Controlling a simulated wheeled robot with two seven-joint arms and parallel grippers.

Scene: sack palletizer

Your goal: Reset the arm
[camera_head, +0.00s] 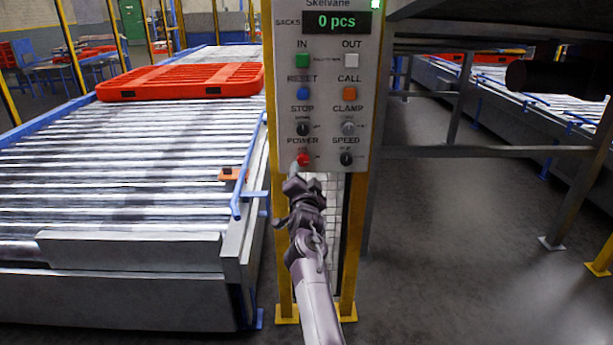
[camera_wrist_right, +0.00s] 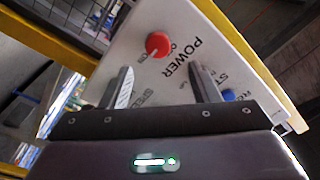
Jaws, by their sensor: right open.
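My right arm reaches up from the bottom middle of the head view. Its gripper (camera_head: 299,172) is just below and in front of the red POWER knob (camera_head: 303,159) on the grey control panel (camera_head: 328,85). In the right wrist view the gripper (camera_wrist_right: 160,85) is open, its two fingers apart with nothing between them. The red POWER knob (camera_wrist_right: 158,44) shows beyond the fingertips, and I cannot tell the exact gap. The display (camera_head: 336,22) reads "0 pcs" and a green lamp is lit above it. My left gripper is not in view.
A roller conveyor (camera_head: 130,175) carrying a red pallet (camera_head: 180,82) fills the left. The panel stands on yellow posts (camera_head: 284,255). Dark metal framing (camera_head: 470,151) and another conveyor (camera_head: 500,90) are at the right. Open grey floor (camera_head: 450,260) lies at the lower right.

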